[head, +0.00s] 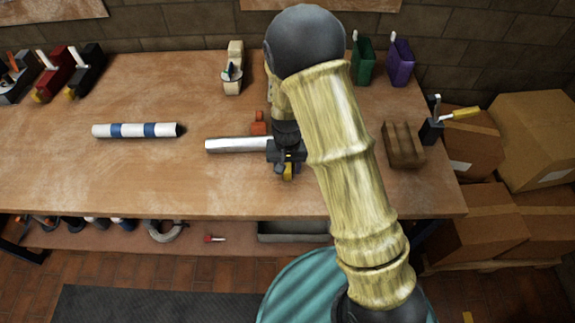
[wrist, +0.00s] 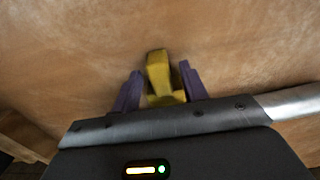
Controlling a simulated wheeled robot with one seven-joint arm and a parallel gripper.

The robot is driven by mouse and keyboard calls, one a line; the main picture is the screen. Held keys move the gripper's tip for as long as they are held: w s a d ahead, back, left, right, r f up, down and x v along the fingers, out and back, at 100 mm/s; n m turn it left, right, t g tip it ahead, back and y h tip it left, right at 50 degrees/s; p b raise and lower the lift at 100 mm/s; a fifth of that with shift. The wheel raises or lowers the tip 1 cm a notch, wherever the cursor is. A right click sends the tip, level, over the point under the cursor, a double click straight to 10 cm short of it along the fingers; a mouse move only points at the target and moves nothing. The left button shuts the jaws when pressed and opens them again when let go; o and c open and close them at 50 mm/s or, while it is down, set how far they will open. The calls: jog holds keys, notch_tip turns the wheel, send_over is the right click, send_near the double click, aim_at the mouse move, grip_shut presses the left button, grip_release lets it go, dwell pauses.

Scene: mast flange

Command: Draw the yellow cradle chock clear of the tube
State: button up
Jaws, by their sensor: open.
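The yellow cradle chock (wrist: 159,75) shows in the wrist view, between the two purple fingers of my gripper (wrist: 159,88). The fingers stand apart on either side of it, and I cannot tell whether they touch it. In the head view a small yellow part of the chock (head: 288,170) shows just below my gripper (head: 287,160). The silver tube (head: 238,145) lies on the workbench and runs to the right behind my gripper. Its end also shows at the right of the wrist view (wrist: 298,102). The contact between chock and tube is hidden.
A red block (head: 258,124) stands just behind the tube on the workbench (head: 60,165). A blue-and-white striped tube (head: 137,130) lies to the left. A brown wooden block (head: 403,146) sits to the right. The bench front between is clear.

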aim_at(288, 184)
jog(key=shift+f+b, duration=0.45)
jog(key=shift+f, duration=0.4)
jog(key=shift+c, duration=0.4)
jog(key=c, duration=0.8)
jog(key=shift+s+r, duration=0.1)
jog(key=shift+s, duration=1.25)
jog(key=o, duration=0.9)
jog(key=shift+s, duration=0.1)
notch_tip(288, 184, up, 8)
jog(key=p, duration=0.7)
